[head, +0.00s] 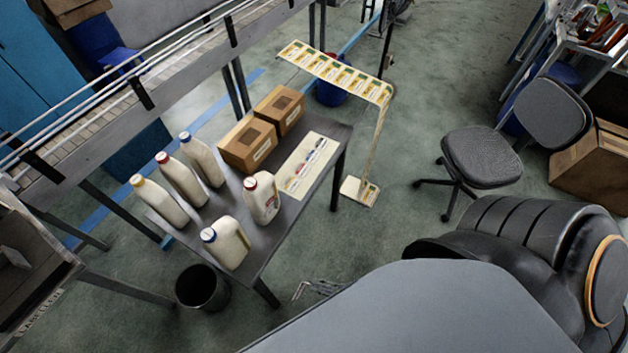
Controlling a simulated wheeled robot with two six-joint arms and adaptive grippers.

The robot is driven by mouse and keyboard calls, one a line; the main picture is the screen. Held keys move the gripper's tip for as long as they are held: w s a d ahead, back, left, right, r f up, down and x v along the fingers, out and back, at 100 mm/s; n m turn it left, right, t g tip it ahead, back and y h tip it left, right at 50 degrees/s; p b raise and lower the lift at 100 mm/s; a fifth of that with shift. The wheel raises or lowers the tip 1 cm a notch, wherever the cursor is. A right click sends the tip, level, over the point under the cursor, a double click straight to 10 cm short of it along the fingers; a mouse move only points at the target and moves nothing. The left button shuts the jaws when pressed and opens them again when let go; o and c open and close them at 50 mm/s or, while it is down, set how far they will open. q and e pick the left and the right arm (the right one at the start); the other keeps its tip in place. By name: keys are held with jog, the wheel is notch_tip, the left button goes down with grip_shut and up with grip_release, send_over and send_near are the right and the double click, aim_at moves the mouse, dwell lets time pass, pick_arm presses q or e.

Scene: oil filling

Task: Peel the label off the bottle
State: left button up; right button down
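Several white bottles stand upright on a dark table (285,222). At the back left are one with a yellow cap (160,202), one with a red cap (182,180) and one with a blue cap (204,162). Nearer are a red-capped bottle (261,198), with a small marking on its side, and a blue-capped bottle (226,243). My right gripper (304,290) seems to show as thin grey fingers past my grey body, low and apart from the table; its opening is unclear. My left gripper is not in view.
Two cardboard boxes (248,144) and a printed sheet (306,166) lie on the table. A black bin (202,288) is at the front, an office chair (482,157) at right. Floor between is clear.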

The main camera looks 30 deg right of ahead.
jog(key=shift+s+d+r+p, duration=0.2)
jog(key=shift+s+d+r, duration=0.05)
jog(key=shift+s, duration=0.35)
jog(key=shift+s+d+r+p, duration=0.25)
jog(key=shift+s+d+r, duration=0.05)
jog(key=shift+s, duration=0.25)
jog(key=shift+s+d+r+p, duration=0.2)
jog(key=shift+s+d+r, duration=0.05)
jog(key=shift+s, duration=0.35)
